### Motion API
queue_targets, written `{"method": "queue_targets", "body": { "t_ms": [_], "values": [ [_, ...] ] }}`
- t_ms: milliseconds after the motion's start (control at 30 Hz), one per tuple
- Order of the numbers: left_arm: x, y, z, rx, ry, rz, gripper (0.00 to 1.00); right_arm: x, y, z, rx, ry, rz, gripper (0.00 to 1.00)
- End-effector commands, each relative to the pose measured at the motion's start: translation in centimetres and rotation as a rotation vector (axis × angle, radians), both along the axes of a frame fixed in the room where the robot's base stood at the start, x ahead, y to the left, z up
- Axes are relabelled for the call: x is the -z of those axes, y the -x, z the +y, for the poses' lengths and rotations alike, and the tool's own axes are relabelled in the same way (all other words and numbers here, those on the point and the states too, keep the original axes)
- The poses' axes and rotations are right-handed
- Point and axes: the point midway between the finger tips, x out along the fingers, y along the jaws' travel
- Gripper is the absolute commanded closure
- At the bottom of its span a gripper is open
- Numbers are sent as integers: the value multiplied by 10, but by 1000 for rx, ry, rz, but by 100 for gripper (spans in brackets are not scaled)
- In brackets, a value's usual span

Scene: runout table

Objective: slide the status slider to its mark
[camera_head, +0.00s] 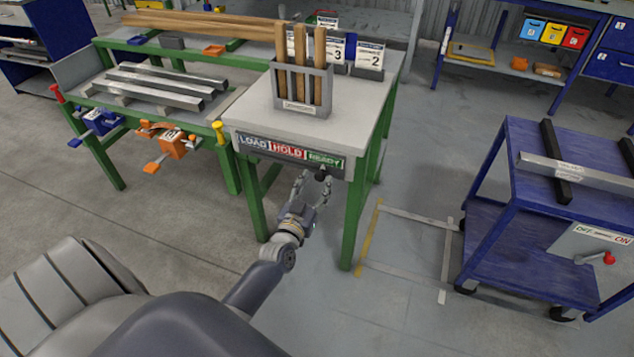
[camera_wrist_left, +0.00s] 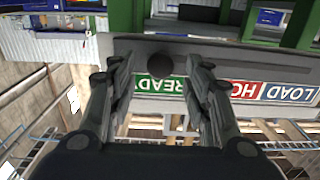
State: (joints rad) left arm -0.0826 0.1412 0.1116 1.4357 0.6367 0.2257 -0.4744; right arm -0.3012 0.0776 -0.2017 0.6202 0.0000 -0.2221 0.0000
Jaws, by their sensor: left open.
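The status panel (camera_head: 288,152) is a dark strip on the front edge of the runout table, with LOAD, HOLD and READY fields. The slider's black round knob (camera_head: 320,174) sits just below the green READY field (camera_head: 325,161). The wrist view shows the panel upside down, with the knob (camera_wrist_left: 159,64) in line with READY (camera_wrist_left: 160,84). My left gripper (camera_head: 312,180) is open at the panel's front. In the wrist view its fingers stand to either side of the knob, with gaps showing. Whether the fingertips reach past it is unclear. My right gripper is not in view.
The table (camera_head: 345,125) carries a grey holder (camera_head: 303,92) with wooden sticks and number cards. Clamps (camera_head: 170,142) hang on the green rack at left. A blue cart (camera_head: 520,200) with a red-knobbed switch stands at right. Floor between table and cart is clear.

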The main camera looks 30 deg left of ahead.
Motion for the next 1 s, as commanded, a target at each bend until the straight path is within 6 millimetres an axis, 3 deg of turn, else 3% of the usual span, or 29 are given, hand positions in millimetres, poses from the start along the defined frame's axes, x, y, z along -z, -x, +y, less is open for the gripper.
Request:
{"method": "queue_targets", "body": {
  "t_ms": [167, 467, 667, 1000],
  "values": [
    [0, -13, 3, 0, 0, 0, 54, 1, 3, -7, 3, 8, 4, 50],
    [0, -14, 4, 0, 0, 1, 54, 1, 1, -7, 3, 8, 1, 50],
    [0, -14, 4, 0, 0, 1, 97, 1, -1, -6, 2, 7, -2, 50],
    [0, -14, 6, -1, -1, 0, 100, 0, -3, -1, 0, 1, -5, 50]
  ]
}}
